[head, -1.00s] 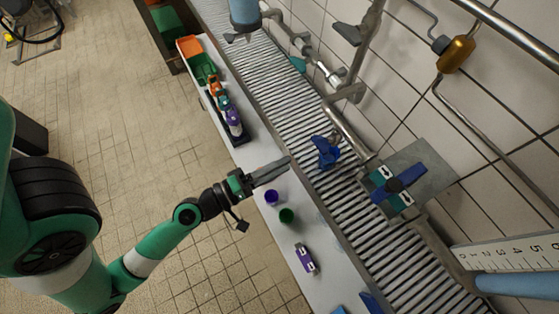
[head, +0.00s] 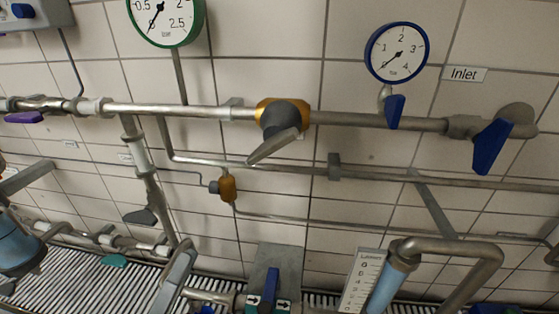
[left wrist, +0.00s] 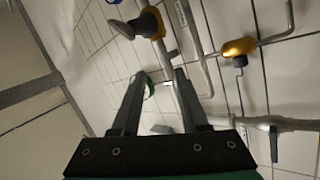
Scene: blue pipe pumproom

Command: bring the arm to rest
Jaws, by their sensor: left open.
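The gripper is open and empty. My right gripper is in neither view.
A tiled wall carries a green-rimmed gauge (head: 166,14), a blue-rimmed gauge (head: 397,53), an orange-brown valve with grey handle (head: 283,119) and a blue inlet handle (head: 491,146). A pipe (head: 440,248) juts out at lower right.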

